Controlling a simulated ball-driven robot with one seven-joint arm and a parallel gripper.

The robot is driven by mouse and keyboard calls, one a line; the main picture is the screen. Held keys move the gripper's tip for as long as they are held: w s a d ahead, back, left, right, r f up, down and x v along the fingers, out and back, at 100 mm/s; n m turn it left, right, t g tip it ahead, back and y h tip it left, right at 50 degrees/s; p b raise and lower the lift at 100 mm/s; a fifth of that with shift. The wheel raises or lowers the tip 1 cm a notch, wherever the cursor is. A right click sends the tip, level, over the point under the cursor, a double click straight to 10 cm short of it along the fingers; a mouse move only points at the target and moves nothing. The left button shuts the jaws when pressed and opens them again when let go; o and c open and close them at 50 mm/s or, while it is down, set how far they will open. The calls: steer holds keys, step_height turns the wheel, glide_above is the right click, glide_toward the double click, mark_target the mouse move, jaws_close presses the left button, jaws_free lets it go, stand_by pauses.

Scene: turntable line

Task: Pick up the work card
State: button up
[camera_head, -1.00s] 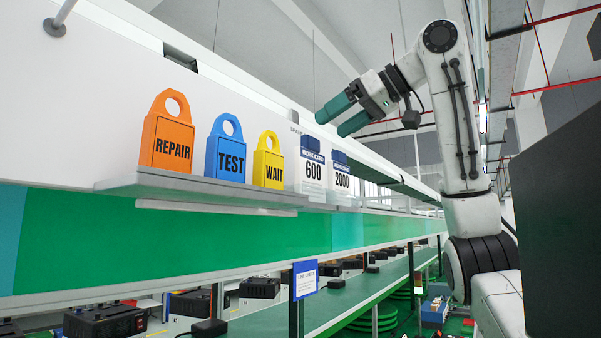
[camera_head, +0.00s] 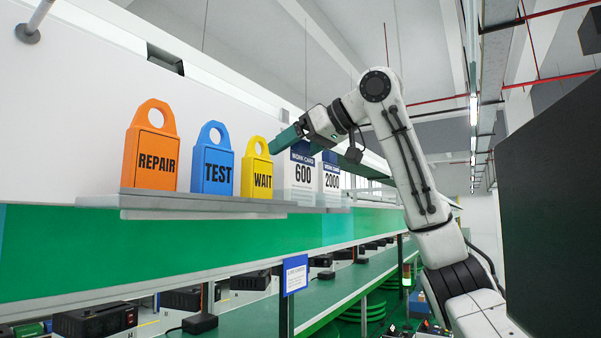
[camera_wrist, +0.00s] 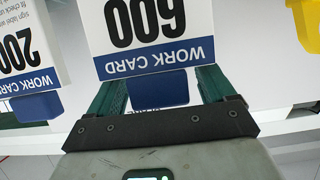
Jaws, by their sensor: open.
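My gripper (camera_head: 287,140) is open at the top of the 600 card. In the wrist view its green fingers (camera_wrist: 158,85) lie either side of the blue tab; their tips are partly hidden, so contact is unclear.
Orange REPAIR (camera_head: 150,162), blue TEST (camera_head: 218,172) and yellow WAIT (camera_head: 263,182) tags stand left of the cards on the grey shelf (camera_head: 200,204). A white wall panel (camera_head: 60,120) is behind. A green conveyor (camera_head: 340,295) runs below.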

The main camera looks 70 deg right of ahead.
steer(key=shift+c, duration=0.3)
steer(key=c, duration=1.4)
steer(key=shift+o, duration=0.2)
steer(key=shift+r, duration=0.15)
steer(key=r, duration=0.4)
steer(key=shift+s+a, duration=0.3)
steer(key=shift+s, duration=0.1)
steer(key=s+a+r, duration=0.4)
steer(key=s, duration=0.3)
steer(key=s+a+r, duration=0.4)
steer(key=s, duration=0.3)
steer(key=shift+s+a+r+b, duration=0.25)
steer(key=shift+s+r+b, duration=0.1)
steer(key=shift+s+b, duration=0.1)
